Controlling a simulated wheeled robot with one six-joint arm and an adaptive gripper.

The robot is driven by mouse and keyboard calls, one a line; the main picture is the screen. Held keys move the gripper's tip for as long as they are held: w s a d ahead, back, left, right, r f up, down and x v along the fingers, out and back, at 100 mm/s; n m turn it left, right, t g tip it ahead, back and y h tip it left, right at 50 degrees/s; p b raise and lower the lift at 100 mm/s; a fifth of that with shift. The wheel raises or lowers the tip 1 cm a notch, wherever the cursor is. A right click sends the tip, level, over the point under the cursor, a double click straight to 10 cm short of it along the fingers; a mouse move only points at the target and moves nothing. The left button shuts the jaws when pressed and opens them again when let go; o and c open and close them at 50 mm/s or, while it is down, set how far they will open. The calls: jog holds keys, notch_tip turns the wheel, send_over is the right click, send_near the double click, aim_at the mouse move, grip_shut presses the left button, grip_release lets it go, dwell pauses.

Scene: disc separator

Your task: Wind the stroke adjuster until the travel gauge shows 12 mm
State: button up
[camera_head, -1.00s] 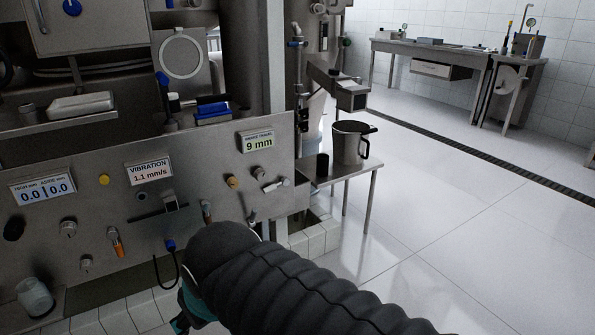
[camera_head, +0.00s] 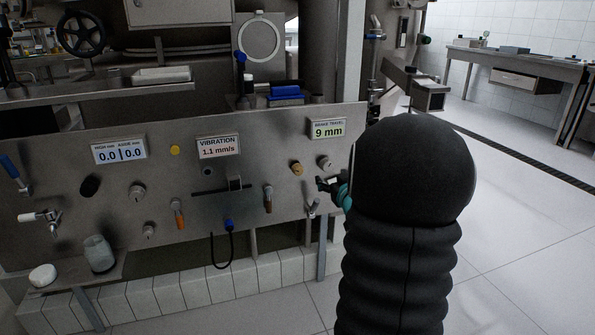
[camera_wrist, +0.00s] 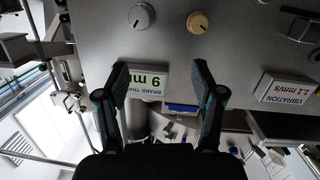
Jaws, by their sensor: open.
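The travel gauge (camera_head: 328,130), labelled brake travel, reads 9 mm on the steel panel; in the wrist view it shows upside down (camera_wrist: 148,82). Below it are a silver knob (camera_head: 325,163) and a brass knob (camera_head: 297,168). Both also show in the wrist view, the silver knob (camera_wrist: 142,16) with a pointer mark and the brass knob (camera_wrist: 197,22). I cannot tell which is the stroke adjuster. My gripper (camera_head: 324,183) is open and empty just below the silver knob in the head view. In the wrist view its fingers (camera_wrist: 160,70) frame the gauge, apart from both knobs.
The vibration display (camera_head: 218,147) reads 1.1 mm/s. A blue tray (camera_head: 286,93) lies on the ledge above. Open floor lies to the right.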

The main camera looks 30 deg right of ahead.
jog(key=t, duration=0.2)
send_near(328, 167)
jog(key=shift+y, duration=0.3)
jog(key=x, duration=1)
jog(key=shift+w+d+b, duration=0.25)
jog(key=shift+d+b, duration=0.05)
jog(key=shift+c, duration=0.3)
jog(key=c, duration=1.1)
